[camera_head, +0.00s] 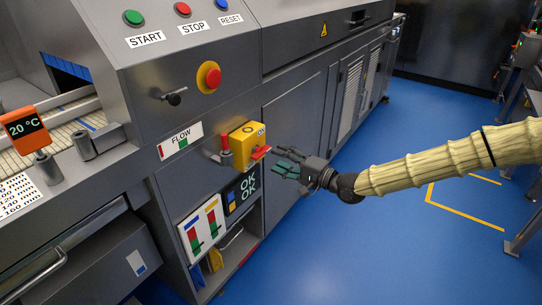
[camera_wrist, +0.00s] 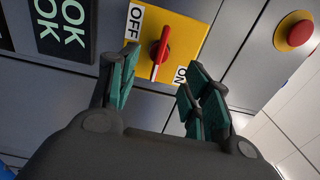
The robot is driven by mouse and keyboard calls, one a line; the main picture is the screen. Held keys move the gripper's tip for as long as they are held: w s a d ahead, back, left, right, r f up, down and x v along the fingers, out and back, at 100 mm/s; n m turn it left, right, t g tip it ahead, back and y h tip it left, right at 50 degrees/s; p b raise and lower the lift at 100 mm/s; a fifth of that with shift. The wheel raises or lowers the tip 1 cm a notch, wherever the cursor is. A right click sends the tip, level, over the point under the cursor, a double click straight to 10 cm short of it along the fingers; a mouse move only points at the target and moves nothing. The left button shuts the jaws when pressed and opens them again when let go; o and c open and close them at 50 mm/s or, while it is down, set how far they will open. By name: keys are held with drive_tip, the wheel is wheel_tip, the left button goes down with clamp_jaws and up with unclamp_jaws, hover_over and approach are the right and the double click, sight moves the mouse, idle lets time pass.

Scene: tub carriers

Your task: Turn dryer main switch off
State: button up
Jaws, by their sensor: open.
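The dryer main switch is a red rotary handle (camera_head: 261,152) on a yellow box (camera_head: 240,136) on the machine's front. In the wrist view the red handle (camera_wrist: 161,52) lies between an OFF label (camera_wrist: 135,21) at upper left and an ON label (camera_wrist: 181,75) at lower right. I cannot tell for sure which label it points to. My gripper (camera_head: 286,163) is just right of the box. In the wrist view my gripper (camera_wrist: 160,78) is open, its green-padded fingers either side of the handle's near end. No clear contact shows.
A red emergency button (camera_head: 209,77) on a yellow base sits above the switch. A red-handled lever (camera_head: 225,147) is left of the box. An OK display (camera_head: 246,187) and a coloured gauge panel (camera_head: 203,229) are below. Blue floor (camera_head: 350,250) is clear to the right.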

drive_tip(key=v, duration=0.5)
drive_tip(key=shift+s+d, duration=0.2)
drive_tip(key=shift+d, duration=0.1)
drive_tip(key=s+a+f+n+g+h, duration=0.1)
drive_tip(key=s+a+f+g+h, duration=0.15)
drive_tip(key=s+f, duration=0.95)
drive_tip(key=s+a+f+n+g+h, duration=0.1)
drive_tip(key=s+f+g+h, duration=0.45)
drive_tip(key=f, duration=0.95)
drive_tip(key=s+d+f+n, duration=0.1)
drive_tip(key=s+d+f, duration=0.1)
drive_tip(key=s+f, duration=0.3)
drive_tip(key=s+d+f, duration=0.2)
drive_tip(key=s, duration=0.5)
drive_tip(key=s+d+f+n+g+h, duration=0.35)
drive_tip(key=s+d+h, duration=0.25)
drive_tip(key=s+d, duration=0.75)
wheel_tip(320, 180, up, 16)
drive_tip(key=s+a+p, duration=0.1)
drive_tip(key=p, duration=1.6)
drive_tip(key=shift+s+r+t+h, duration=0.2)
drive_tip(key=shift+s+t+h, duration=0.1)
drive_tip(key=shift+t, duration=0.15)
drive_tip(key=shift+a+n, duration=0.1)
drive_tip(key=shift+n, duration=0.15)
